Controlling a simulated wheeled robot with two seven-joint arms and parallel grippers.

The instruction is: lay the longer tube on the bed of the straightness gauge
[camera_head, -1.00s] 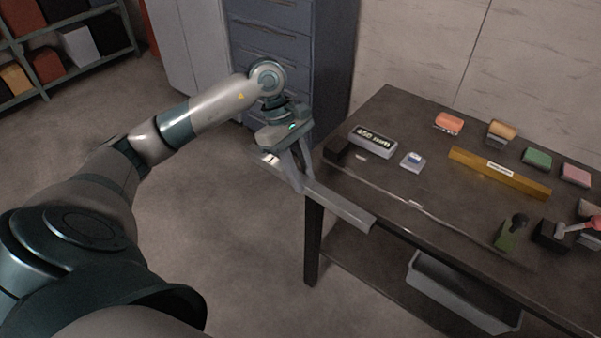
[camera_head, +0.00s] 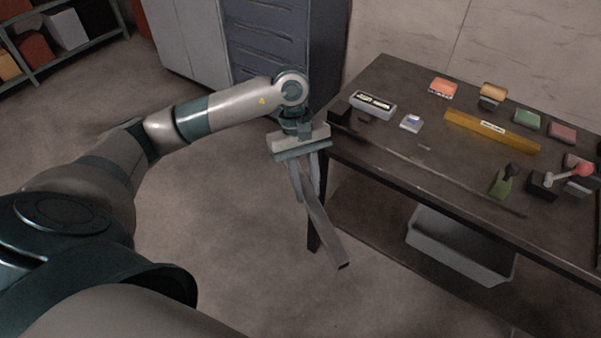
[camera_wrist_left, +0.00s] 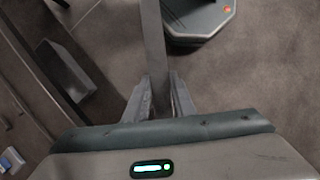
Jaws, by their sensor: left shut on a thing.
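A long grey square-sided tube (camera_head: 325,231) hangs in my left gripper (camera_head: 305,180), tilted down toward the lower right, in front of the table's left end. In the left wrist view the tube (camera_wrist_left: 152,40) runs up from between the closed fingers (camera_wrist_left: 160,98). The tube is off the table and in the air. A long, thin dark strip (camera_head: 440,172) lies along the table's near edge with a black block (camera_head: 340,116) at its left end. I cannot tell for sure whether this is the straightness gauge. My right gripper is out of view.
The dark table (camera_head: 400,75) holds a yellow bar (camera_head: 490,131), a display box (camera_head: 373,105), a small white-and-blue block (camera_head: 411,123), several coloured blocks and a red-knobbed lever (camera_head: 583,169). A grey bin (camera_head: 460,246) stands beneath. The floor left of the table is clear.

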